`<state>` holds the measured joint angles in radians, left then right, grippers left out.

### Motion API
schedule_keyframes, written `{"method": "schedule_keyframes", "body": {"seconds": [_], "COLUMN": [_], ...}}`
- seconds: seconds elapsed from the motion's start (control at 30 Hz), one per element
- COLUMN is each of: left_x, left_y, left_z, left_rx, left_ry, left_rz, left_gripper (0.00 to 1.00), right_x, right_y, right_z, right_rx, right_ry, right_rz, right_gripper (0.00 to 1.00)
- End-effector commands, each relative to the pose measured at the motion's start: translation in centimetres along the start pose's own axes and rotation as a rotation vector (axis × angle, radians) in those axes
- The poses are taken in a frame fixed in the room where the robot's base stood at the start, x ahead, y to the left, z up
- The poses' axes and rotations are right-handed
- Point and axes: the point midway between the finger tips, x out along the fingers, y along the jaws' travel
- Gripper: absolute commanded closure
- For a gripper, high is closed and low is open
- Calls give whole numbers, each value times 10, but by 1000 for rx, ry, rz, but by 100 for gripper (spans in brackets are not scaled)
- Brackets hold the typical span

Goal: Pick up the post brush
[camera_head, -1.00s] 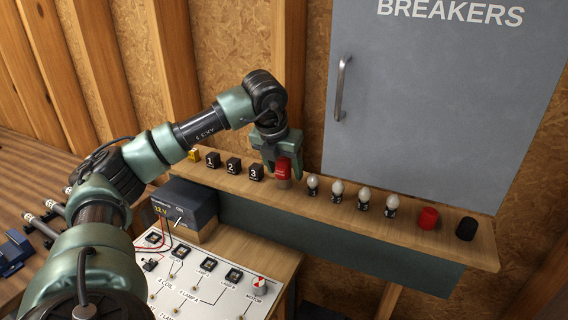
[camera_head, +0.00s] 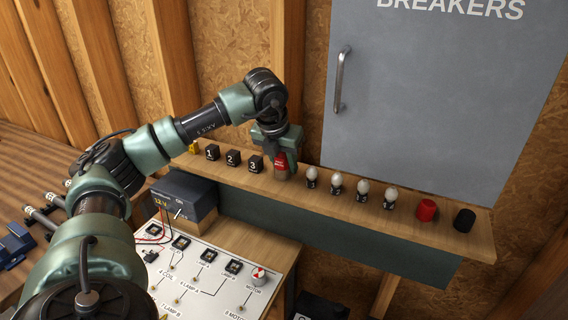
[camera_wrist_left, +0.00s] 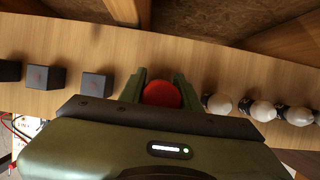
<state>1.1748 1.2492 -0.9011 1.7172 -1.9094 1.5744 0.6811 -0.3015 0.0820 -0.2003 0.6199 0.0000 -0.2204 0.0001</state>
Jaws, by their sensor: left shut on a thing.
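The post brush (camera_head: 280,164) is a short red cylinder with a pale lower end, upright at the wall shelf between the numbered black blocks and the bulbs. My left gripper (camera_head: 281,158) comes down over it from above and is shut on it. In the left wrist view its round red top (camera_wrist_left: 161,94) shows between the two green fingers. Its lower end looks at shelf level; I cannot tell whether it touches the shelf. My right gripper is not in view.
The wooden shelf (camera_head: 330,214) also bears black blocks (camera_head: 233,158), several bulbs (camera_head: 336,185), a red cylinder (camera_head: 427,210) and a black one (camera_head: 464,220). A grey breaker cabinet (camera_head: 430,100) stands behind. A white circuit board (camera_head: 210,285) lies below.

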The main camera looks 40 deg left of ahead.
Motion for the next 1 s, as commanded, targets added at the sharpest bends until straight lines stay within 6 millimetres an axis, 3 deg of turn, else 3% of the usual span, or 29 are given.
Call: {"method": "schedule_keyframes", "body": {"seconds": [0.27, 0.6, 0.7, 1.0], "left_x": [-37, -131, -156, -181], "left_y": [-2, -2, 0, 0], "left_z": [17, 55, 64, 75], "left_rx": [-1, 0, -1, 0], "left_ry": [-8, -6, -6, -1], "left_rz": [-6, -6, -2, 0], "left_gripper": [100, 100, 100, 100], "right_x": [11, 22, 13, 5], "right_y": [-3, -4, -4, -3], "right_z": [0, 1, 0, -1], "right_rx": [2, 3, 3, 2], "right_ry": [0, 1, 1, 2], "right_rz": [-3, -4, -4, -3], "right_gripper": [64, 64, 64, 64]}}
